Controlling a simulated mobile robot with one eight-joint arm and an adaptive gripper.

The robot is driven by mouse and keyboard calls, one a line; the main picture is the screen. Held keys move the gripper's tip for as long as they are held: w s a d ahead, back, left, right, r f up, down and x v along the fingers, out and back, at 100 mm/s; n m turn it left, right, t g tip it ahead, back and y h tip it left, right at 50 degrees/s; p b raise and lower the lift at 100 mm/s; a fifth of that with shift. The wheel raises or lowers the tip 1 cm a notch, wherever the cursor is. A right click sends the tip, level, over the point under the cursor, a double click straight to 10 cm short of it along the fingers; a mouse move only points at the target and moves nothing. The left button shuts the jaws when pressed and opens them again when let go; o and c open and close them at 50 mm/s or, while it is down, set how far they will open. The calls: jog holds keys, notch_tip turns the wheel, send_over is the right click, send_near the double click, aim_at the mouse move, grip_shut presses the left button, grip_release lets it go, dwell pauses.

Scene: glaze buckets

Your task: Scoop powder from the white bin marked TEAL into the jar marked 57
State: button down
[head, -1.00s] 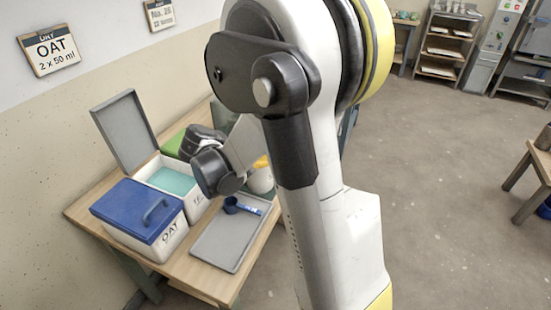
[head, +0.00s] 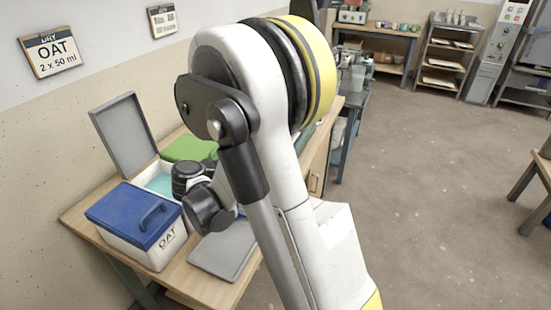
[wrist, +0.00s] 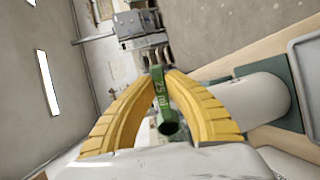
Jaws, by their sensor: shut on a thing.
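The white bin with teal powder (head: 160,185) stands open on the table, its grey lid (head: 123,135) raised; my arm covers part of it and I cannot read its label. In the wrist view, my gripper (wrist: 160,75) is shut on the handle of a green scoop marked 25 ml (wrist: 162,98). The scoop's bowl is not clear. In the head view, my arm hides the gripper and scoop. A white cylinder (wrist: 250,100) lies right of the fingers in the wrist view; no number shows on it. The jar marked 57 cannot be made out.
A white OAT bin with a blue lid (head: 132,215) stands in front of the open bin. A grey tray (head: 222,255) lies at the table's front edge, partly behind my arm. A green lid (head: 188,149) is behind. A wall sign reads OAT, 2 x 50 ml (head: 52,52).

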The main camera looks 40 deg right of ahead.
dwell(0.4)
jog(key=shift+d+r, duration=0.2)
jog(key=shift+d, duration=0.15)
dwell(0.3)
jog(key=h, duration=0.2)
jog(key=shift+w+a+f+h, duration=0.1)
jog(key=shift+a+h, duration=0.15)
jog(key=shift+h, duration=0.55)
dwell(0.6)
